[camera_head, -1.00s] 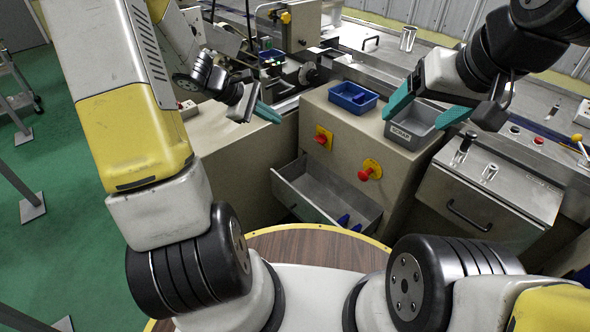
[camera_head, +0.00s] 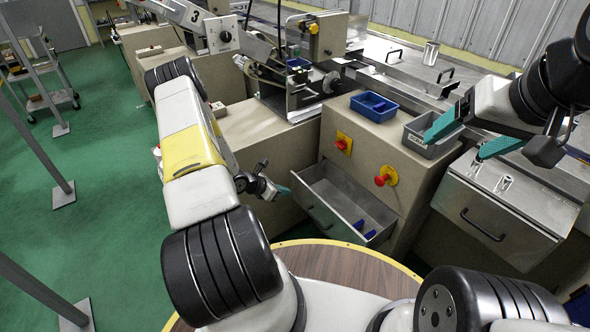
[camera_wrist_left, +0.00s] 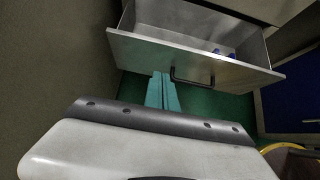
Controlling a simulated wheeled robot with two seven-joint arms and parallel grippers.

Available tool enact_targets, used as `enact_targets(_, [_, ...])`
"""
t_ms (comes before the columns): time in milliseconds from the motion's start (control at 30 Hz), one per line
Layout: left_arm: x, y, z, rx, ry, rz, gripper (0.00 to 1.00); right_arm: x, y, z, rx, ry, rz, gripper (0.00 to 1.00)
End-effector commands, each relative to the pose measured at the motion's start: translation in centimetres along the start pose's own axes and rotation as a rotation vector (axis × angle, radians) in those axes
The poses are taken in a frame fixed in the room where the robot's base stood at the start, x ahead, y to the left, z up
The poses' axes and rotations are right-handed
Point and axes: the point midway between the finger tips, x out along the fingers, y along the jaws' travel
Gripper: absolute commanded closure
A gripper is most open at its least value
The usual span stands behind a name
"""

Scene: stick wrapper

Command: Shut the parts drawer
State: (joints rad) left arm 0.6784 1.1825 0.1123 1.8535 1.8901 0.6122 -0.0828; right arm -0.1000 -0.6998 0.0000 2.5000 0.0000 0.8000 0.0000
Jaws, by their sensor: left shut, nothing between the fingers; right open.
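The parts drawer (camera_head: 337,189) stands pulled out of the front of the beige cabinet (camera_head: 372,152). It is a grey metal drawer with a few blue pieces (camera_head: 365,229) inside. Its front panel with a dark handle (camera_wrist_left: 191,77) shows in the left wrist view. My left gripper (camera_head: 284,191) is shut and empty, just outside the drawer at its left front corner. In the left wrist view its teal fingers (camera_wrist_left: 162,92) point at the drawer front, left of the handle; whether they touch it is unclear. My right gripper (camera_head: 462,140) is open near the grey bin.
A blue tray (camera_head: 374,107) and a grey bin (camera_head: 431,135) stand on the cabinet top. A round wooden table (camera_head: 345,268) lies close in front of the drawer. Green floor is open at left.

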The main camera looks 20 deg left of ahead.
Motion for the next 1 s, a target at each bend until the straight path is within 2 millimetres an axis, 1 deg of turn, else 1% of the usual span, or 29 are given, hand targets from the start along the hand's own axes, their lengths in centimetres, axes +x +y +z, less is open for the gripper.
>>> enact_targets(33, [1.3,-0.2,0.0,-0.001,-0.001,-0.003,1.0,0.0,0.0,0.0,0.0,0.0,0.0,0.21])
enact_targets(200, [4.9,-0.1,0.0,0.001,-0.001,-0.002,1.0,0.0,0.0,0.0,0.0,0.0,0.0,0.21])
enact_targets(267, [6.1,-0.2,0.0,0.0,0.0,-0.002,1.0,0.0,0.0,0.0,0.0,0.0,0.0,0.21])
enact_targets(300, [6.6,-0.1,0.6,0.003,-0.002,-0.001,1.0,0.0,0.0,0.0,0.0,0.0,0.0,0.21])
enact_targets(400, [7.6,-0.1,1.6,0.003,-0.001,-0.001,1.0,0.0,0.0,0.0,0.0,0.0,0.0,0.21])
enact_targets(600, [8.7,-0.1,2.6,0.002,0.0,-0.001,1.0,0.0,0.0,0.0,0.0,0.0,0.0,0.21])
enact_targets(1000, [8.8,0.0,2.8,0.002,0.0,-0.001,1.0,0.0,0.0,0.0,0.0,0.0,0.0,0.21])
